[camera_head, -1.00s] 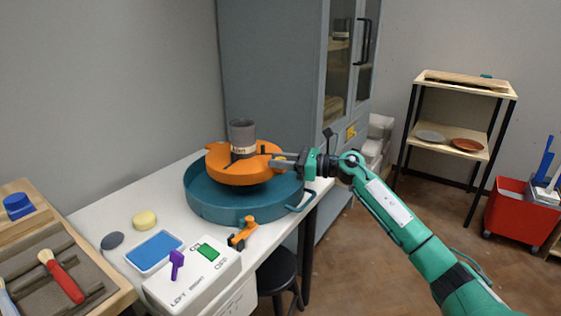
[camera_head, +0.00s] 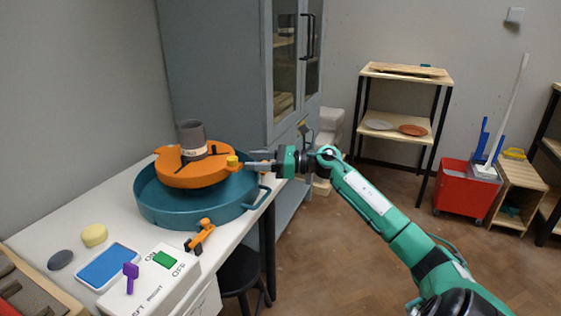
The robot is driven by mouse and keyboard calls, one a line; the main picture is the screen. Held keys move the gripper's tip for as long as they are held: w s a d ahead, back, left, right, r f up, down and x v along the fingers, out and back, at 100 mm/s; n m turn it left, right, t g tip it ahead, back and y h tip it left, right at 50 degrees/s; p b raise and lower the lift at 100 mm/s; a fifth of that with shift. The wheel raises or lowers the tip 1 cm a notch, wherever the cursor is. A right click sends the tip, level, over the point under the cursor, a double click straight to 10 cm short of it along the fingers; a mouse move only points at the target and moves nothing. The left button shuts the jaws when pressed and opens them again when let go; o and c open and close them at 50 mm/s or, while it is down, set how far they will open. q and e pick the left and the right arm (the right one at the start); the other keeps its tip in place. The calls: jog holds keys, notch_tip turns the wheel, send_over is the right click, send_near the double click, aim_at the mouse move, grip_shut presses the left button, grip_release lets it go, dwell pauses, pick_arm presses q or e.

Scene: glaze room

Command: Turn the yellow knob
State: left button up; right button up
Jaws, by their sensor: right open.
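The small yellow knob (camera_head: 232,161) stands on the right edge of the orange wheel head (camera_head: 190,175), inside the teal splash pan (camera_head: 185,210) on the white table. A dark grey cylinder (camera_head: 191,138) stands on the middle of the wheel head. My right gripper (camera_head: 250,161) reaches in from the right at about the knob's height. Its fingers are open and point left, with the tips just right of the knob in the picture. I see a small gap and no grip on it. My left gripper is not in view.
A white control box (camera_head: 150,290) with purple and green switches is at the table's front, near an orange lever (camera_head: 200,235). A sponge (camera_head: 94,235) and blue tray (camera_head: 108,266) lie left. A grey cabinet (camera_head: 215,75) stands behind. Open floor lies right.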

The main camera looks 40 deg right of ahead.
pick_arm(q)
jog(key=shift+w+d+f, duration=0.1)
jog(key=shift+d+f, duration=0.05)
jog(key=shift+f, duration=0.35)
pick_arm(e)
jog(key=v, duration=0.7)
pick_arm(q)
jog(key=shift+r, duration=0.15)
